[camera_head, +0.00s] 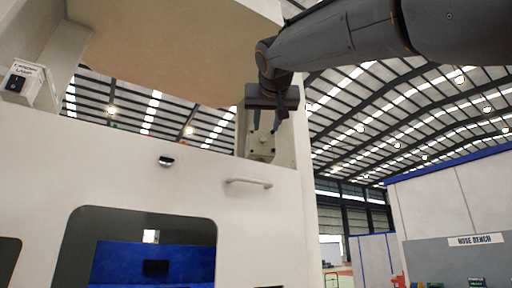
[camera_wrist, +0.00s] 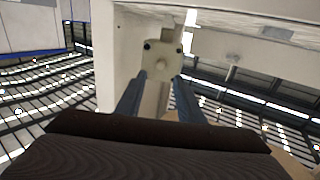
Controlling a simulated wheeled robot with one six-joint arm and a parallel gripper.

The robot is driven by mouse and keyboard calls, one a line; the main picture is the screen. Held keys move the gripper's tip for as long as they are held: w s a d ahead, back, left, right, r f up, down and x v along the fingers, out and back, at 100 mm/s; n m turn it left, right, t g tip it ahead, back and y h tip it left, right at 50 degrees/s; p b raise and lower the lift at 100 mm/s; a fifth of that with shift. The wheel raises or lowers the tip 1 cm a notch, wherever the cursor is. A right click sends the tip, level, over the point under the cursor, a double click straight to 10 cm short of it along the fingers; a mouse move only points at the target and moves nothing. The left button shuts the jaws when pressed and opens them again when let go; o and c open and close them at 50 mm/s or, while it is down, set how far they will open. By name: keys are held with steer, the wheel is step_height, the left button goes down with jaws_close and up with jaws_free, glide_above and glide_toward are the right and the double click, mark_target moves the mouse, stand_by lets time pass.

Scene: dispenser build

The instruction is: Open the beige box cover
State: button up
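A small beige box (camera_head: 260,148) with bolts on its face sits in the recess at the upper right of the white machine. Its cover looks closed, though my gripper hides its upper part. My gripper (camera_head: 267,128) is in front of it, fingers pointing down and apart. In the wrist view, the gripper (camera_wrist: 160,78) has its two fingers spread, with a beige fitting (camera_wrist: 163,57) with dark bolts just ahead, between the tips. I cannot tell whether the fingers touch it.
The white machine (camera_head: 120,165) fills the left, with a handle (camera_head: 248,182) below the box and a blue part (camera_head: 120,262) in its opening. A beige panel (camera_head: 170,45) overhangs above. A lamp switch box (camera_head: 28,85) is at left. Open room lies right.

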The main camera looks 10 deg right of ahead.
mark_target(263, 138)
steer(key=shift+w+d+r+p, duration=0.1)
steer(key=shift+w+d+p, duration=0.1)
steer(key=shift+w+p, duration=0.75)
steer(key=shift+w+d+f+p, duration=0.1)
steer(key=shift+w+d+p, duration=0.15)
steer(key=shift+w, duration=1.3)
steer(key=shift+w+d+r+p, duration=0.15)
steer(key=shift+w+p, duration=0.55)
steer(key=shift+w, duration=0.55)
jaws_close()
